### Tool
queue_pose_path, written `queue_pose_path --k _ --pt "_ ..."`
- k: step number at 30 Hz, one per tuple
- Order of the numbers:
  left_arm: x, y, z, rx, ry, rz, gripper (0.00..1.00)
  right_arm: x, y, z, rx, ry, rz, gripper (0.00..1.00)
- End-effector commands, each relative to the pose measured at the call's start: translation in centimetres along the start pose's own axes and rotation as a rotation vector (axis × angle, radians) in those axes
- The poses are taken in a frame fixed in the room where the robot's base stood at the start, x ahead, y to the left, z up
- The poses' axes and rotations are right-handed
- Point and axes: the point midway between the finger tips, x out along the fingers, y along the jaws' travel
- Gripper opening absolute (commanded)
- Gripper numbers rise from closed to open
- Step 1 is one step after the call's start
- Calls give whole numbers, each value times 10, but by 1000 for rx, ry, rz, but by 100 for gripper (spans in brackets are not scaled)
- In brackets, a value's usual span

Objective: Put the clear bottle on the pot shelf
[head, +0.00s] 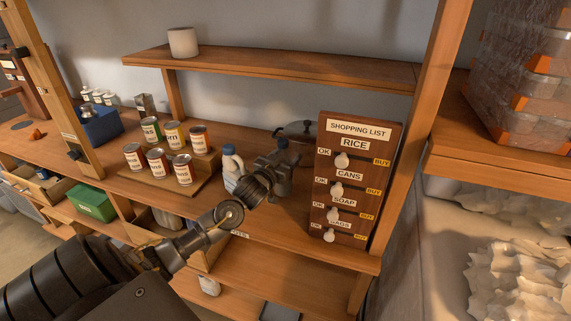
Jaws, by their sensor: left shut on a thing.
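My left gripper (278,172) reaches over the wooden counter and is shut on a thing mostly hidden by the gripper. A pale bottle (231,170) with a blue cap and a label stands just left of the gripper. A dark lidded pot (296,129) sits behind the gripper at the back of the counter. A raised wooden shelf (300,68) above holds a white pot-like vessel (183,43). My right gripper is out of view.
A shopping list board (352,170) stands upright close right of the gripper. Several cans (157,160) stand on a stepped wooden rack to the left. A wooden post (405,130) bounds the right side. The raised shelf is clear right of the white vessel.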

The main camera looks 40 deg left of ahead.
Motion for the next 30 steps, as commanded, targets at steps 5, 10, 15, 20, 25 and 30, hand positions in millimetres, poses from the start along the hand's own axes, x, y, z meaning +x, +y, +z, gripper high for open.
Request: queue_pose_path --k 5,10,15,20,25,30 --pt "3 -2 2 0 2 -1 19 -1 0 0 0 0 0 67" --pt "5 -2 21 0 0 0 19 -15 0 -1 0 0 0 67" --pt "5 -2 35 0 3 0 19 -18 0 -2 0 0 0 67" --pt "5 -2 36 0 4 0 19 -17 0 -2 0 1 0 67" --pt "5 -2 39 0 3 -1 19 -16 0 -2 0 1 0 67" --pt "5 -2 40 1 0 0 78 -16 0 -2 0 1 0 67"
